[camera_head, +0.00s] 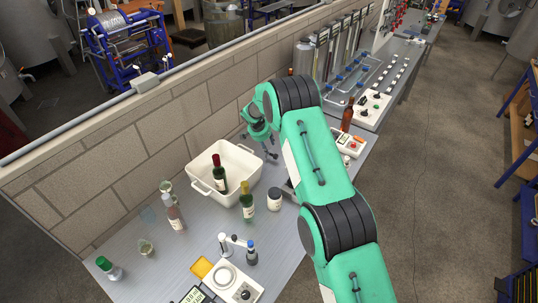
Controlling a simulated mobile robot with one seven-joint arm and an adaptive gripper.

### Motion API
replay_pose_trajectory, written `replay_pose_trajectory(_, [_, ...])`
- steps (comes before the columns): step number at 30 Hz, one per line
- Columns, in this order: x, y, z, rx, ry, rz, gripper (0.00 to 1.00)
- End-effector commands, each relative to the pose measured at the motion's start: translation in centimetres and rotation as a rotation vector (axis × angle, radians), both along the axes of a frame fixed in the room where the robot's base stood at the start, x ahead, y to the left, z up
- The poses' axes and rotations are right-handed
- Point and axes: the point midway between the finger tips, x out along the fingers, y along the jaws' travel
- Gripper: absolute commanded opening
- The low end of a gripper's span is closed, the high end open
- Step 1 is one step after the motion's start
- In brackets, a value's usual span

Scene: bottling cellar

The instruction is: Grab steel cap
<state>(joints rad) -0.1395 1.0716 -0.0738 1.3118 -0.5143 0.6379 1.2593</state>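I cannot make out a steel cap for certain in the head view. My green arm reaches over the bench (135,262) from the right, and my gripper (268,153) hangs beyond the back right corner of the white tub (204,160), near the brick wall. Its dark fingers are small and partly hidden by the wrist, so I cannot tell their opening or whether they hold anything. A small pale item (347,161) stands right of my arm, too small to identify. My arm hides part of the bench behind it.
The tub holds a red-capped dark bottle (219,175). A yellow-capped green bottle (247,202) and a dark-lidded white jar (274,199) stand beside it. A brown bottle (347,115) and a control box (349,144) stand right of my arm. A green-capped bottle (108,267) stands front left.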

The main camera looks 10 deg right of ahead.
Motion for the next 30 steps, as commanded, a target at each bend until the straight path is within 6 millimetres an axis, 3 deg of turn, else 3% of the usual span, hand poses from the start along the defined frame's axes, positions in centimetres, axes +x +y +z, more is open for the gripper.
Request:
replay_pose_trajectory(17, [0.2,-0.2,-0.5,0.000,-0.001,0.000,0.39])
replay_pose_trajectory(30, [1.1,-1.2,-3.9,-0.001,-0.001,0.000,0.39])
